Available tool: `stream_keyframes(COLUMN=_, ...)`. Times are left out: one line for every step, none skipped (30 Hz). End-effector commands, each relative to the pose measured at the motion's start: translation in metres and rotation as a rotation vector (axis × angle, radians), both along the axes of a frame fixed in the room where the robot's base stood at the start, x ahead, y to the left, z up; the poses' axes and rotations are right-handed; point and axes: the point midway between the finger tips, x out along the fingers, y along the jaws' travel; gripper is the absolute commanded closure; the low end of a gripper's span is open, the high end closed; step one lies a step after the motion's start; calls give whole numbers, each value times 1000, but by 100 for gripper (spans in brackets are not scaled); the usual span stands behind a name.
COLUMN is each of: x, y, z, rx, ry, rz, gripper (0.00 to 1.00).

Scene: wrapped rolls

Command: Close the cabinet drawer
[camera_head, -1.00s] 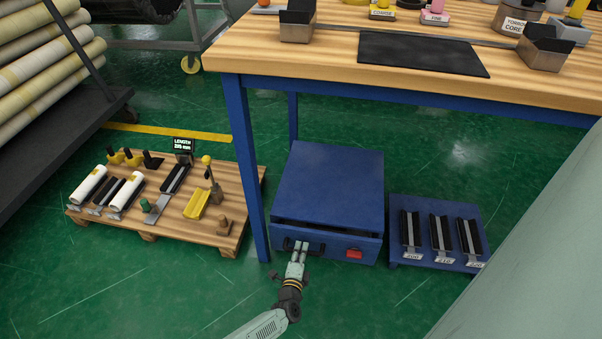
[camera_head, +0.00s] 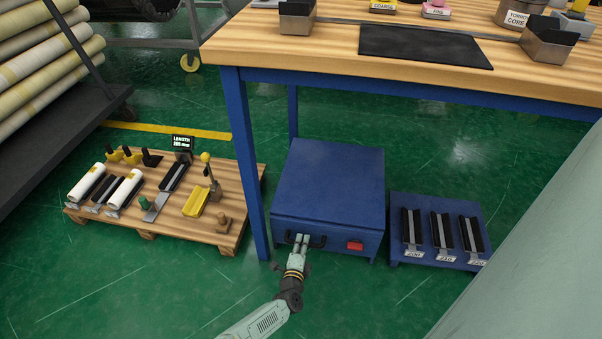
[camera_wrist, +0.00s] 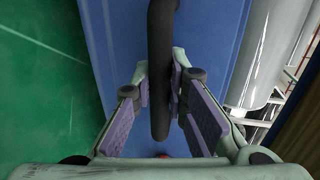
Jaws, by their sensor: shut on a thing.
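The blue cabinet (camera_head: 330,180) stands on the green floor under the workbench. Its drawer front (camera_head: 330,240) faces me and looks flush with the body, with no dark gap above it. A red block (camera_head: 355,246) sits on the right of the front. My gripper (camera_head: 301,241) is at the black drawer handle (camera_head: 318,241). In the wrist view the dark handle bar (camera_wrist: 161,70) runs between the two fingers (camera_wrist: 160,92), which are shut on it. The blue drawer face (camera_wrist: 215,45) lies behind the bar.
The workbench (camera_head: 480,85) stands over the cabinet, its blue leg (camera_head: 250,170) close on the left. A blue rack (camera_head: 442,262) with dark channels stands to the right. A wooden pallet (camera_head: 225,225) with rolls and tools lies to the left. Open floor is in front.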

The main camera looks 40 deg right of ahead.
Motion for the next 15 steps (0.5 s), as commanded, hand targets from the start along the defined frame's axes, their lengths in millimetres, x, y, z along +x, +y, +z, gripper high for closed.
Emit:
stream_keyframes(x=6, y=-7, z=-6, rx=-3, ry=-1, rz=-1, gripper=100)
stream_keyframes(x=8, y=-10, z=-5, rx=-2, ry=-2, rz=-1, gripper=100)
stream_keyframes(x=11, y=-13, z=-4, rx=-2, ry=-3, rz=-1, gripper=100)
stream_keyframes(x=12, y=-15, z=-3, rx=-2, ry=-1, rz=-2, gripper=100)
stream_keyframes(x=13, y=-16, z=-3, rx=-2, ry=0, rz=-1, gripper=100)
stream_keyframes(x=15, y=-17, z=-2, rx=-2, ry=0, rz=-1, gripper=100)
stream_keyframes(x=15, y=-18, z=-1, rx=-2, ry=0, rz=-1, gripper=100)
stream_keyframes(x=15, y=-18, z=0, rx=-2, ry=0, rz=-1, gripper=100)
stream_keyframes(x=16, y=-18, z=0, rx=-1, ry=0, rz=0, gripper=100)
stream_keyframes(x=16, y=-17, z=1, rx=-1, ry=0, rz=0, gripper=100)
stream_keyframes(x=16, y=-17, z=1, rx=-1, ry=0, rz=0, gripper=100)
stream_keyframes(x=16, y=-17, z=1, rx=-1, ry=0, rz=0, gripper=100)
stream_keyframes(x=16, y=-17, z=1, rx=-2, ry=-1, rz=0, gripper=100)
stream_keyframes(x=17, y=-17, z=1, rx=-2, ry=-1, rz=0, gripper=100)
stream_keyframes(x=17, y=-17, z=1, rx=-2, ry=-1, rz=0, gripper=84)
